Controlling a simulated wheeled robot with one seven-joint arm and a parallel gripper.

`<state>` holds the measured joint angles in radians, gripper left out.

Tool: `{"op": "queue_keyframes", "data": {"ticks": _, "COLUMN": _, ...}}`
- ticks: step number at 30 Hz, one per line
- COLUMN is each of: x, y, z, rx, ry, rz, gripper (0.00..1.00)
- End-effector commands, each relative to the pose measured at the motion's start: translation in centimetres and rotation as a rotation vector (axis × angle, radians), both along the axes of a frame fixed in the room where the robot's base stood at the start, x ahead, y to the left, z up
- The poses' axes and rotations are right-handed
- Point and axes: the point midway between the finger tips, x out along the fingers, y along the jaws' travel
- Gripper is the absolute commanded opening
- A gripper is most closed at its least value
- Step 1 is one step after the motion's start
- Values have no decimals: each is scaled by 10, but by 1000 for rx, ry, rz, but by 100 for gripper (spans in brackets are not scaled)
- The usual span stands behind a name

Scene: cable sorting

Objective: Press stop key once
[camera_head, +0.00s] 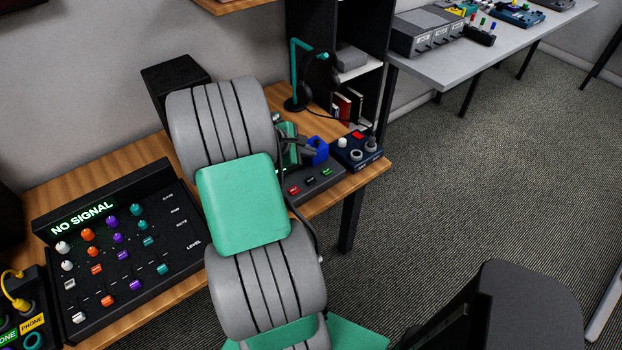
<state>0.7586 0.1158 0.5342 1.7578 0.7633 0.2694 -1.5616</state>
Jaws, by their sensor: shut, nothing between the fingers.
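A dark grey key box (322,186) sits on the wooden desk near its right front edge. Its front row shows a red key (293,190), a dark key (310,181) and a green key (326,172). Their labels are too small to read, so I cannot tell which is stop. My gripper (298,153) is shut and empty over the back left part of the box, partly hidden behind my arm. A blue piece (317,150) shows right beside it. My arm hides the box's left end, and I cannot tell whether my gripper touches it.
A mixer panel (120,245) reading "NO SIGNAL" stands left of my arm on the desk (365,180). A small blue box with knobs (355,152) is right of the key box. A headphone stand (295,80) is behind. A dark chair (520,305) is at lower right.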

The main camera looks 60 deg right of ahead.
Motion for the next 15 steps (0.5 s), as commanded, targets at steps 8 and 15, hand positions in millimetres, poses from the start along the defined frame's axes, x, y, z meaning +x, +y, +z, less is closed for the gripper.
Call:
{"op": "queue_keyframes", "data": {"ticks": 8, "x": 0, "y": 0, "z": 0, "rx": 1, "ry": 1, "rz": 2, "gripper": 0}}
{"op": "queue_keyframes", "data": {"ticks": 15, "x": 1, "y": 1, "z": -18, "rx": 1, "ry": -1, "rz": 2, "gripper": 0}}
